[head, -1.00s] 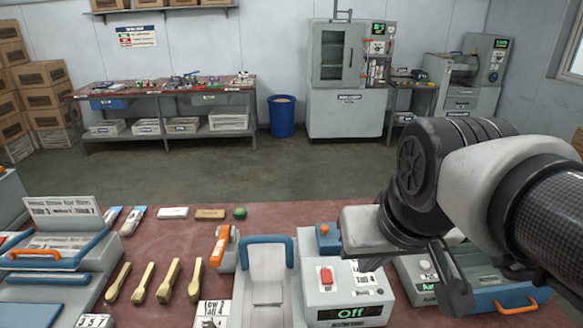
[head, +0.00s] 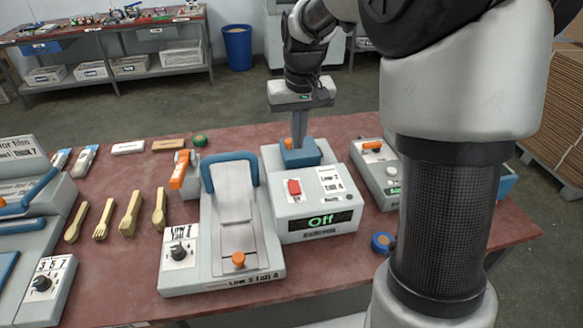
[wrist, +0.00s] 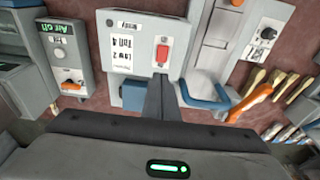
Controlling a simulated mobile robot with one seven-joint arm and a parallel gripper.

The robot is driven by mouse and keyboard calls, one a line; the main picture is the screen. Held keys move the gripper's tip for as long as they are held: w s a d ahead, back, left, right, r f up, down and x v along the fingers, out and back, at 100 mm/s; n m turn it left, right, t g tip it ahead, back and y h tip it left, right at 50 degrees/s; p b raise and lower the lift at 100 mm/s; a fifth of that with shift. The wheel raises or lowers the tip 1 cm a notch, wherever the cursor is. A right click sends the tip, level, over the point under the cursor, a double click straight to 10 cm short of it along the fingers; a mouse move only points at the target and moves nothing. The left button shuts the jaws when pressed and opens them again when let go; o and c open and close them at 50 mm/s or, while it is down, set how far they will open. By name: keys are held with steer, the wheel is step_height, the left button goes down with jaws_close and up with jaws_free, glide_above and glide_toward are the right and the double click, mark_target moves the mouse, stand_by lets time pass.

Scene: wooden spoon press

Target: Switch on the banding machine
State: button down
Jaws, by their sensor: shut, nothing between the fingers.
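A grey machine (head: 277,160) with a lit display (head: 320,221) reading "Off" stands on the bench right of centre. I take it to be the banding machine; its small nameplate is too blurred to read. A red switch (head: 294,188) sits on its sloped top, and also shows in the wrist view (wrist: 162,53). A blue block (head: 302,152) is at the machine's back. My gripper (head: 299,143) is shut and empty, pointing down at the blue block. In the wrist view the fingers (wrist: 160,90) are beside the blue block (wrist: 133,97); contact cannot be told.
A grey press with a blue handle (head: 229,157) stands close on the left, with an orange-handled tool (head: 180,170) and several wooden utensils (head: 130,213) beyond. Another grey machine (head: 378,172) stands on the right. A blue roll (head: 383,242) lies at the front right.

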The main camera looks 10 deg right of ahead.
mark_target(295, 183)
steer(key=f, duration=0.4)
steer(key=w+f, duration=0.1)
steer(key=f, duration=0.4)
steer(key=w+f, duration=0.1)
steer(key=f, duration=0.3)
steer(key=shift+w+f+b, duration=0.1)
steer(key=shift+f+b, duration=0.3)
